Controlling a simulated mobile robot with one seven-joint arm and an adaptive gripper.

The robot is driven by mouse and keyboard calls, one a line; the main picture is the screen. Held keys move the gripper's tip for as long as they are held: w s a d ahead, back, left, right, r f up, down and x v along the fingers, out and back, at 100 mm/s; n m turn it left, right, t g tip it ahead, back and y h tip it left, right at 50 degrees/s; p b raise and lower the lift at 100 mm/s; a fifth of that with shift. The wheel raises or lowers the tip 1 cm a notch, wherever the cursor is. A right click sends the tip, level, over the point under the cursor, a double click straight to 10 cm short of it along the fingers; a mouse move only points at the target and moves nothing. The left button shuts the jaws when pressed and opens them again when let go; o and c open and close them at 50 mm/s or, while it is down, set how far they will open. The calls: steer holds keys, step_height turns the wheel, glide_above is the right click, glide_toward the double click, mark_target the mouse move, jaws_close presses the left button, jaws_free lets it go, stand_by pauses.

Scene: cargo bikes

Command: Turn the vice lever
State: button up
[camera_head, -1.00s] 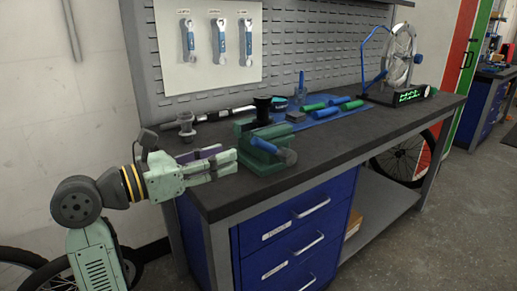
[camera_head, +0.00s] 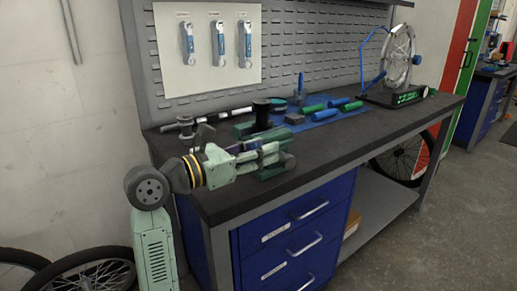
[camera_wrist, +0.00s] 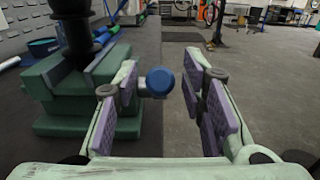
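The green vice (camera_wrist: 65,95) stands on the dark workbench and fills the left of the wrist view. A black round post is clamped upright in its jaws. In the head view the vice (camera_head: 243,129) is largely hidden behind my gripper. Its lever shows in the wrist view as a round blue end (camera_wrist: 160,82) by the vice's right side. My gripper (camera_wrist: 160,90) is open, with purple pads on both fingers. The blue end appears between the fingertips, with a gap to the right finger; contact with the left finger cannot be told. In the head view my gripper (camera_head: 275,155) covers most of the lever.
A blue mat (camera_head: 325,115) with green and blue grips lies behind the vice. A wheel in a stand (camera_head: 398,60) is at the bench's far end. Wrenches hang on a white board (camera_head: 208,45). The benchtop (camera_head: 350,140) right of the vice is clear.

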jaws_close()
stand_by(0.7)
